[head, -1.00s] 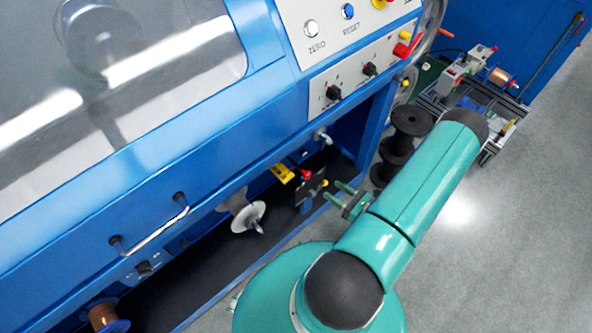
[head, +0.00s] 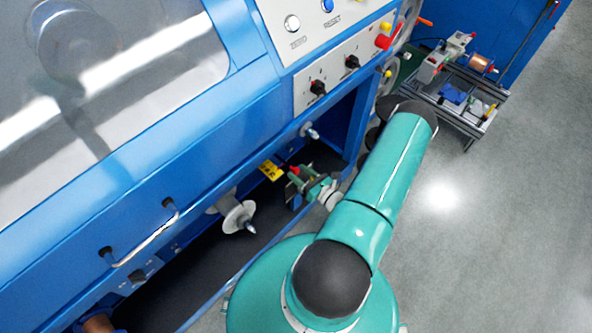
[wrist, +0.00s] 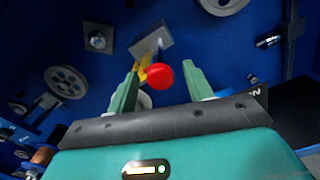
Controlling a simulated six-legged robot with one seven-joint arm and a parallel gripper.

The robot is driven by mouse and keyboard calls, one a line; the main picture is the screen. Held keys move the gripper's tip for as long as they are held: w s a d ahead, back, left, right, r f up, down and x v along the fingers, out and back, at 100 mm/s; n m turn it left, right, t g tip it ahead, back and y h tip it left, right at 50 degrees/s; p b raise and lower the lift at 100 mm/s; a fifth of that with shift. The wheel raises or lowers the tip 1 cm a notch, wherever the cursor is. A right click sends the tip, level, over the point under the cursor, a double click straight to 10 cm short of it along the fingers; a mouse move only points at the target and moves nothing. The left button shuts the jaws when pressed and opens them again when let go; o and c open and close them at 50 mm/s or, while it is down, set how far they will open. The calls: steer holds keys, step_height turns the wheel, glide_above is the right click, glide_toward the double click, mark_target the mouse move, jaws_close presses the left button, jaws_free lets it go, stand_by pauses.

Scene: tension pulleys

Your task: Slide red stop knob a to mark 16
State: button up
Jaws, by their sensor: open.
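A red stop knob (wrist: 159,76) shows in the wrist view between the two green fingers of my gripper (wrist: 164,84), near their tips. The fingers stand apart, with a gap on both sides of the knob. Behind the knob is a grey block (wrist: 152,40) and part of a yellow scale (wrist: 139,48); its marks are too small to read. In the head view my gripper (head: 302,182) is inside the machine's lower opening, at the red knob (head: 295,170). The yellow plate (head: 271,171) is just left of it.
A white pulley disc (head: 238,216) sticks out left of my gripper. Grey pulleys (wrist: 66,82) and a bolt block (wrist: 98,38) are on the blue back wall. The blue cabinet edge (head: 230,150) runs above the opening. Open floor (head: 470,250) lies to the right.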

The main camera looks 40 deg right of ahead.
mark_target(295, 170)
steer(key=shift+w, duration=1.1)
jaws_close()
steer(key=shift+w+a, duration=0.1)
steer(key=shift+w, duration=1.2)
steer(key=shift+s, duration=0.1)
jaws_free()
steer(key=s, duration=1.3)
steer(key=shift+s+d, duration=0.2)
steer(key=shift+s, duration=0.15)
